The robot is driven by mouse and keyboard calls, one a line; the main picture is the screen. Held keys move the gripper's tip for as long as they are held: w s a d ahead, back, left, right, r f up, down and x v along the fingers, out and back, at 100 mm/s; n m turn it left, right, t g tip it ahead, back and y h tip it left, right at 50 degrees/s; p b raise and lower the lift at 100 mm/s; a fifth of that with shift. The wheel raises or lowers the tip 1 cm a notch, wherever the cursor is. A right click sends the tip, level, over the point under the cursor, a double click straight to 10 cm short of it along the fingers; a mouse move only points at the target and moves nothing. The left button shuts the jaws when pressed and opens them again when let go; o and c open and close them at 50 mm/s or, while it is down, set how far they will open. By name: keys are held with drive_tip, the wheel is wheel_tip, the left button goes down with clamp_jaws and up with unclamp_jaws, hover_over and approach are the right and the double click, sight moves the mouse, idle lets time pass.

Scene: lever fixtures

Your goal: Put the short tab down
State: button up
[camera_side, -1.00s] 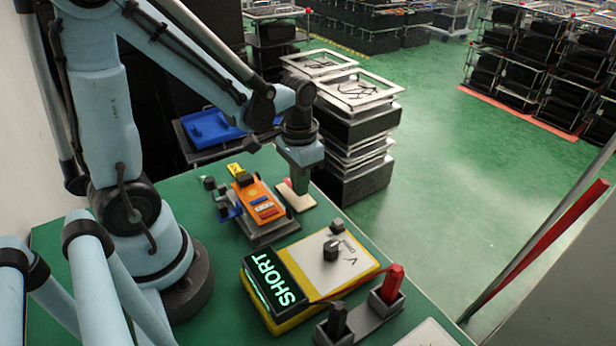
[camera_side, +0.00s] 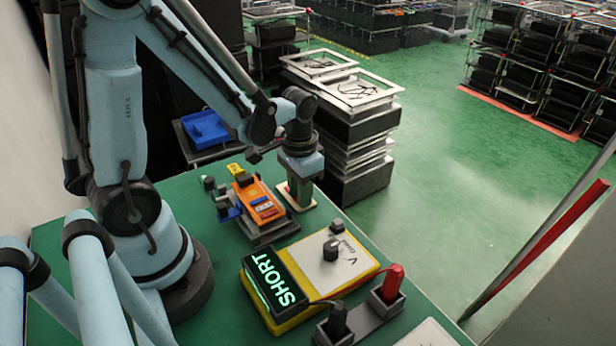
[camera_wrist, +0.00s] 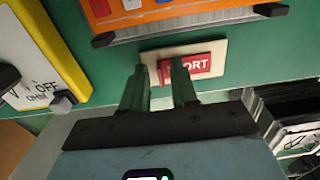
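My gripper (camera_wrist: 160,68) has two green fingers standing apart, over the left part of the plate, with the right finger in front of the tab's lettering. In the side view my gripper (camera_side: 300,200) points down at the cream plate (camera_side: 310,206), and the tab is mostly hidden. I cannot tell whether the fingers touch it.
An orange device (camera_side: 258,203) stands left of the plate. A yellow meter (camera_side: 345,285) with a dial (camera_side: 332,249) and a screen (camera_side: 275,280) reading SHORT is nearer the camera. Red (camera_side: 392,283) and black (camera_side: 338,320) probes stand in a holder. Stacked crates (camera_side: 350,125) are behind.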

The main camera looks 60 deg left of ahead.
wheel_tip(320, 180, up, 12)
drive_tip(key=d+t, duration=0.1)
drive_tip(key=t, duration=0.1)
drive_tip(key=d+t, duration=0.3)
drive_tip(key=t, duration=0.2)
drive_tip(key=shift+s+d+r, duration=0.3)
drive_tip(key=shift+d+r, duration=0.05)
idle(0.6)
idle(1.2)
